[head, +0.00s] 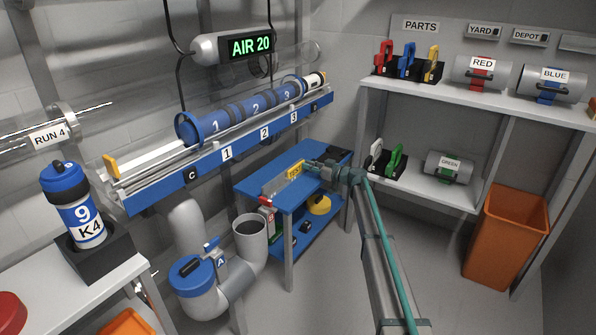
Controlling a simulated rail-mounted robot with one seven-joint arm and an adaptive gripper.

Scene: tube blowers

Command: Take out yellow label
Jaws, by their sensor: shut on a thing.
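The yellow label (295,170) is a small upright plate with dark marks, too small to read. My gripper (304,166) reaches in from the right and is shut on the yellow label. I cannot tell whether the label is still touching the holder. The fingertips are small and partly hidden in this view.
A blue rail with a numbered tube (240,111) runs above and left of the table. A grey pipe with an open mouth (250,226) stands at the table's front left. A yellow round thing (320,205) lies on the lower shelf. Parts shelves and an orange bin (507,235) are right.

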